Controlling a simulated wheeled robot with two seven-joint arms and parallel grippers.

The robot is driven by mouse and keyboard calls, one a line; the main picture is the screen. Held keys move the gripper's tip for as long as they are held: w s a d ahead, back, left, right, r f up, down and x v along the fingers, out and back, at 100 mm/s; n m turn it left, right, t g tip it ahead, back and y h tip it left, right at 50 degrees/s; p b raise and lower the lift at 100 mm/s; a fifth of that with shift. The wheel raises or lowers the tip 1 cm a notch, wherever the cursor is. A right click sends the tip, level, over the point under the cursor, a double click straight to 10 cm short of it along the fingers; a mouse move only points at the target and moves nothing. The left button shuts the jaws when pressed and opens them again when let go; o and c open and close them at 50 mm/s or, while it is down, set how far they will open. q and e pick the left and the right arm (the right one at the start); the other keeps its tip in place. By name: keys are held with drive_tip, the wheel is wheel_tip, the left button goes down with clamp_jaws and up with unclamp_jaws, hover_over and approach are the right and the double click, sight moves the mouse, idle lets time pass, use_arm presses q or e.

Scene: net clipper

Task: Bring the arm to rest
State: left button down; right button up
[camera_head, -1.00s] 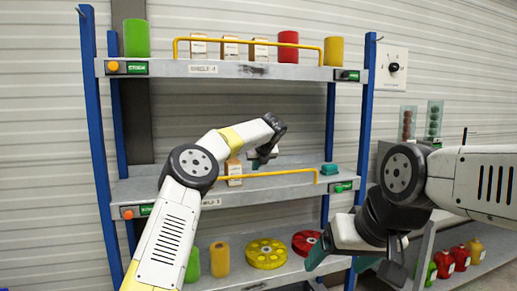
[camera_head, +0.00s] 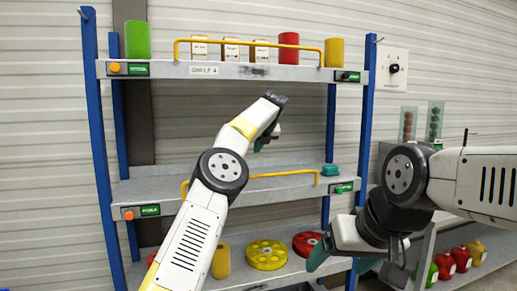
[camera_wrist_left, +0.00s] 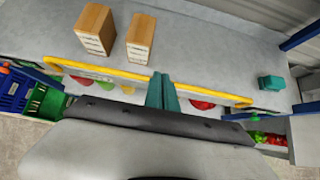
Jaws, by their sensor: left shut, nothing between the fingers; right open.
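My left arm reaches up in front of the shelf rack. Its gripper (camera_head: 264,142) is above the middle shelf (camera_head: 285,188), mostly hidden behind the wrist in the head view. In the left wrist view its teal fingers (camera_wrist_left: 162,92) are together and empty, near the yellow rail (camera_wrist_left: 205,91). Two light-brown boxes (camera_wrist_left: 95,28) (camera_wrist_left: 140,38) stand on the shelf, apart from the fingers. My right gripper (camera_head: 356,262) is open and empty, low in front of the rack's right side.
The yellow rail (camera_head: 285,174) runs along the middle shelf's front. A teal block (camera_head: 331,170) sits at its right end. The upper shelf (camera_head: 225,70) holds cylinders and boxes. Yellow (camera_head: 266,254) and red (camera_head: 306,243) wheels lie on the bottom shelf. Blue posts (camera_head: 365,110) bound the rack.

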use_arm(q)
drive_tip(key=shift+r, duration=0.1)
drive_tip(key=s+d+r+m+t, duration=0.15)
drive_tip(key=r+m+t, duration=0.25)
drive_tip(key=r, duration=0.7)
drive_tip(key=s+d+r+m+t, duration=0.1)
drive_tip(key=s+r+m+t, duration=0.2)
drive_tip(key=r, duration=0.9)
drive_tip(key=s+d+r+m+t+h, duration=0.2)
drive_tip(key=s+d+r+m+h, duration=0.15)
drive_tip(key=s+m, duration=0.45)
drive_tip(key=s+d+r+m+t+h, duration=0.25)
drive_tip(key=s+r+m+h, duration=0.25)
drive_tip(key=m, duration=0.5)
drive_tip(key=s+a+f+m+g+y, duration=0.1)
drive_tip(key=s+a+f+m+g, duration=0.3)
drive_tip(key=s+a+f, duration=0.3)
drive_tip(key=s+a+f+m+g+y, duration=0.1)
drive_tip(key=s+a+f+m+g, duration=0.4)
drive_tip(key=s+f, duration=1.2)
drive_tip(key=s+a+f+m+g+y, duration=0.1)
drive_tip(key=s+a+f+m+g, duration=0.4)
drive_tip(key=f, duration=1.4)
drive_tip(key=s+a+m, duration=0.1)
drive_tip(key=s+a, duration=0.3)
drive_tip(key=s, duration=0.3)
drive_tip(key=shift+f, duration=0.25)
